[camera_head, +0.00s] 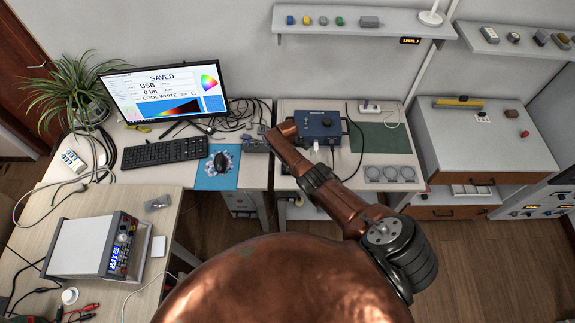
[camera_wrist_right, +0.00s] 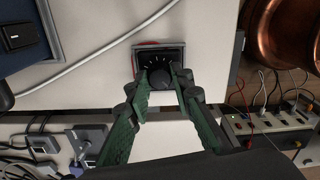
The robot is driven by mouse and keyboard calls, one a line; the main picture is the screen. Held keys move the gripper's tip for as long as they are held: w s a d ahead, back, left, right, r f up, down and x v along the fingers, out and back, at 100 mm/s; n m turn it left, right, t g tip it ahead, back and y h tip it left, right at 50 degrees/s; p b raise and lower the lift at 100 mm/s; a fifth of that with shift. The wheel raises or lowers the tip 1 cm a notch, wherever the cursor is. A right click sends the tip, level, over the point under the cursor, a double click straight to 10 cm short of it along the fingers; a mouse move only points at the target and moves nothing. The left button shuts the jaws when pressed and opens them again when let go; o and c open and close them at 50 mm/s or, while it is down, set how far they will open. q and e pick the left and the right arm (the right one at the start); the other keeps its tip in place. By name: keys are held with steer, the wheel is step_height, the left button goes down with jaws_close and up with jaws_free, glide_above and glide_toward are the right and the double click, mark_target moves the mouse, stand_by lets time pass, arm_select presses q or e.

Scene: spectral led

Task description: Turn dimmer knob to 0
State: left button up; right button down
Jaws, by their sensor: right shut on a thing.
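The dimmer is a small dark box with a dial scale (camera_wrist_right: 153,55) in the right wrist view. Its black round knob (camera_wrist_right: 160,78) sits between the fingertips of my right gripper (camera_wrist_right: 161,84), which is shut on it. The knob's pointer is too small and covered to read. My left gripper is in neither view.
A monitor (camera_head: 165,92) reads "SAVED", "USB", "0 lm" and "COOL WHITE". A blue box (camera_head: 318,127) stands right of the dimmer, with cables around. A keyboard (camera_head: 164,151) and a mouse on a blue mat (camera_head: 213,180) lie to the left.

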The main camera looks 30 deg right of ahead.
steer(key=shift+w+r, duration=0.1)
steer(key=shift+w, duration=0.05)
steer(key=c, duration=1.7)
jaws_free()
step_height(320, 180, up, 12)
steer(key=shift+f, duration=0.1)
